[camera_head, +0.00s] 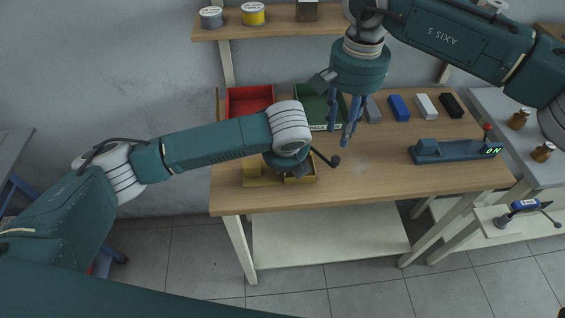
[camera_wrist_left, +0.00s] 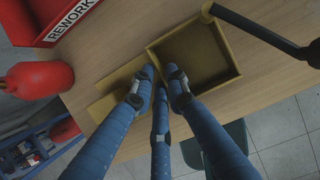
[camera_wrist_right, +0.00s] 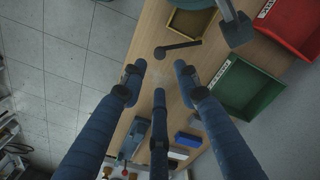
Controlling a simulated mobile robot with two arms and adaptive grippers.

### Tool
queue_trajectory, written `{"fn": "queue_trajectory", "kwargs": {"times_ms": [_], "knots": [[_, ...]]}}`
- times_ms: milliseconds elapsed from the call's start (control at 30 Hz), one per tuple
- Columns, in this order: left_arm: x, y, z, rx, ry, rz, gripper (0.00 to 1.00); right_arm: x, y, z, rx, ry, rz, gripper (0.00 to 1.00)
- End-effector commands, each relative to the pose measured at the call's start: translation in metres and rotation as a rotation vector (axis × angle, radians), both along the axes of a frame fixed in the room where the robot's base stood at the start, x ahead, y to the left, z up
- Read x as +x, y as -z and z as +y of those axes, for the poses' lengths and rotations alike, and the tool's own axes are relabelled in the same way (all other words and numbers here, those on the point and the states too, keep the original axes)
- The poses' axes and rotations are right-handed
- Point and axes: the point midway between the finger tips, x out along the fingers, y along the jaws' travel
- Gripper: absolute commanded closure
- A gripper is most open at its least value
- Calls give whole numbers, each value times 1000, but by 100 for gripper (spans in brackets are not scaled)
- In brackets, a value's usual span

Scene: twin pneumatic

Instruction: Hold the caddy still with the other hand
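The caddy (camera_head: 265,182) is a low ochre tray on the wooden table near its front left edge. In the left wrist view its open square compartment (camera_wrist_left: 200,55) is empty, and a flat ochre part lies to the left of it. My left gripper (camera_wrist_left: 158,80) is down at the caddy between these parts. Its fingers are close together and appear shut on the caddy's middle wall; the exact contact is hidden. My left wrist hides much of the caddy in the head view. My right gripper (camera_head: 342,128) points down above the table, open and empty, right of the caddy.
A red REWORK bin (camera_head: 249,100) and a green bin (camera_head: 318,108) stand behind. Grey, blue (camera_head: 399,107), white and black blocks line the back right. A blue device with a green display (camera_head: 455,151) sits at the right. The table's front middle is clear.

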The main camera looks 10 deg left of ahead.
Motion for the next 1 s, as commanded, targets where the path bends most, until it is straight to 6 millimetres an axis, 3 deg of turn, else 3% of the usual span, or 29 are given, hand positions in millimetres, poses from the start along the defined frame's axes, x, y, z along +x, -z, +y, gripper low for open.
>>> {"fn": "queue_trajectory", "kwargs": {"times_ms": [167, 333, 533, 667, 800, 900, 1000], "knots": [[0, 0, 0, 0, 0, 0, 100, 0, 0, 0, 0, 0, 0, 69], [0, 0, 0, 0, -1, 0, 100, 0, 0, 0, 0, 0, 0, 100], [0, -1, 0, 0, -1, 0, 100, 1, -8, 13, 78, 110, 4, 100], [0, -1, 0, 0, -1, 0, 100, 4, -27, 38, 235, 343, 35, 100], [0, 0, 0, 0, -1, -1, 100, 6, -53, 64, 424, 691, 159, 100], [0, -1, 0, -1, -1, -1, 100, 5, -61, 71, 504, 955, 311, 100], [0, -1, 0, -1, -1, -1, 100, 0, -57, 71, 519, 1230, 505, 100]]}}
